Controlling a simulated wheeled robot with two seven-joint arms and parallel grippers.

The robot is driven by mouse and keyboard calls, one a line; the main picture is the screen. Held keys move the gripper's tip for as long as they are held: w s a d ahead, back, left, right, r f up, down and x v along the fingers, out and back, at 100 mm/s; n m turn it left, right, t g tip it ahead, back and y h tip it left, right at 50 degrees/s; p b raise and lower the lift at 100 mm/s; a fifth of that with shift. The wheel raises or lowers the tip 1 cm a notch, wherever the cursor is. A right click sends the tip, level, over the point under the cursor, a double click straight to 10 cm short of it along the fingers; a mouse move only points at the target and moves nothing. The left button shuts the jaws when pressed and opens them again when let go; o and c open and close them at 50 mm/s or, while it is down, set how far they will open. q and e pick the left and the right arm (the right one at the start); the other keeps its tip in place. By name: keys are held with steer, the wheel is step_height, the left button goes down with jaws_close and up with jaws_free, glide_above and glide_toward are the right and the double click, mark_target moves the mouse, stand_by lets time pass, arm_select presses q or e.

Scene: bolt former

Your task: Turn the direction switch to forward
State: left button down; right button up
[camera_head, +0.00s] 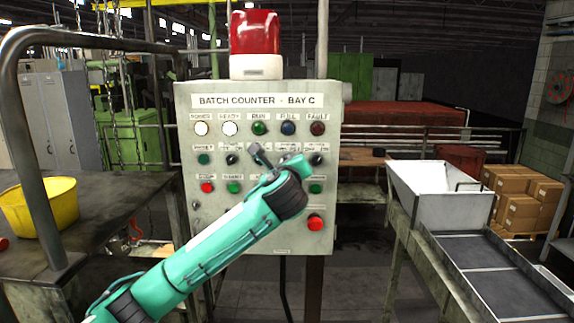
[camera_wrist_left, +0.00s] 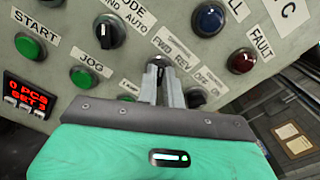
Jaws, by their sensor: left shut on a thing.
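The grey control panel (camera_head: 258,236) reads "BATCH COUNTER - BAY C" and faces me. My left gripper (camera_head: 262,154) is at its middle selector row, with my arm across the lower panel. In the left wrist view, the gripper (camera_wrist_left: 162,82) is shut on the direction switch (camera_wrist_left: 158,62), a small dark knob by the "FWD REV" label. The fingers hide much of the knob, so I cannot tell its setting. The black MODE knob (camera_wrist_left: 109,31) is to the left, and the "OFF ON" knob (camera_wrist_left: 196,97) is close beside the fingers. My right gripper is not in view.
Green JOG (camera_wrist_left: 84,77) and START (camera_wrist_left: 29,46) buttons are near the gripper. A red mushroom button (camera_head: 315,222) is low on the panel. A red beacon (camera_head: 255,34) tops it. A yellow bin (camera_head: 42,206) stands left; a white hopper (camera_head: 450,208) stands right.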

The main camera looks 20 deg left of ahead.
arm_select(q)
steer(key=shift+r, duration=0.15)
steer(key=c, duration=1.5)
jaws_free()
steer(key=shift+c, duration=0.2)
steer(key=shift+s, duration=0.1)
steer(key=b+v, duration=0.6)
steer(key=v, duration=0.7)
steer(key=shift+s, duration=0.3)
